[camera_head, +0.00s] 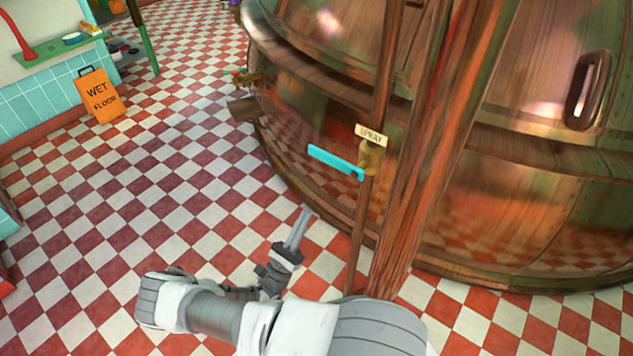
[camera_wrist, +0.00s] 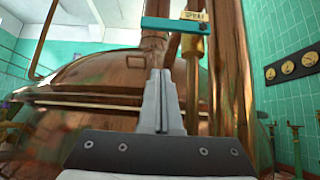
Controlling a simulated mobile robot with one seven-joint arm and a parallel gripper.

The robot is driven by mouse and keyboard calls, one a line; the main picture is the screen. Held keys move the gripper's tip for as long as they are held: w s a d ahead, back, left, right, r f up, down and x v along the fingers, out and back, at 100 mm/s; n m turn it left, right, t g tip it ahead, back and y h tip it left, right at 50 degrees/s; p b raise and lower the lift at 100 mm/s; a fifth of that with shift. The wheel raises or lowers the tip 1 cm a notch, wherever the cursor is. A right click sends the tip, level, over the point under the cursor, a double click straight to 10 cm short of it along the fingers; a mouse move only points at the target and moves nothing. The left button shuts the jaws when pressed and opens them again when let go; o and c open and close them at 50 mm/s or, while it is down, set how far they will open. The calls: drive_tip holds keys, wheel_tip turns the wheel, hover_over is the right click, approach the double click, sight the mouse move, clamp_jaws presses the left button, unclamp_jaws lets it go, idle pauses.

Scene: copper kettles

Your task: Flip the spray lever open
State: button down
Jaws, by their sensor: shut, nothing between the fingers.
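The spray lever (camera_head: 336,162) is a flat turquoise bar. It sticks out to the left from a brass valve body (camera_head: 371,157) on a thin copper pipe, under a small sign reading SPRAY (camera_head: 370,135). My gripper (camera_head: 304,213) is below and to the left of the lever in the head view, apart from it, with its fingers together and empty. In the wrist view, the lever (camera_wrist: 171,25) lies crosswise just above my fingertips (camera_wrist: 161,73), and the sign (camera_wrist: 193,15) shows at the top. The gap in depth between fingertips and lever is hard to judge.
A thick copper pipe (camera_head: 420,170) stands right beside the valve. The big copper kettle (camera_head: 330,130) fills the space behind, with a dark handle (camera_head: 587,90). An orange wet-floor sign (camera_head: 98,95) stands at the left. The checkered floor (camera_head: 150,190) between is clear.

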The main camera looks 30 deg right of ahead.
sight(335, 162)
drive_tip(key=a+r+x, duration=0.2)
drive_tip(key=x, duration=1)
drive_tip(key=shift+s+d+r, duration=0.2)
drive_tip(key=shift+d+r, duration=0.05)
drive_tip(key=shift+d, duration=0.05)
drive_tip(key=shift+w+r+m+g+p, duration=0.15)
drive_tip(key=shift+r+m+g+p, duration=0.15)
drive_tip(key=shift+m+g, duration=0.5)
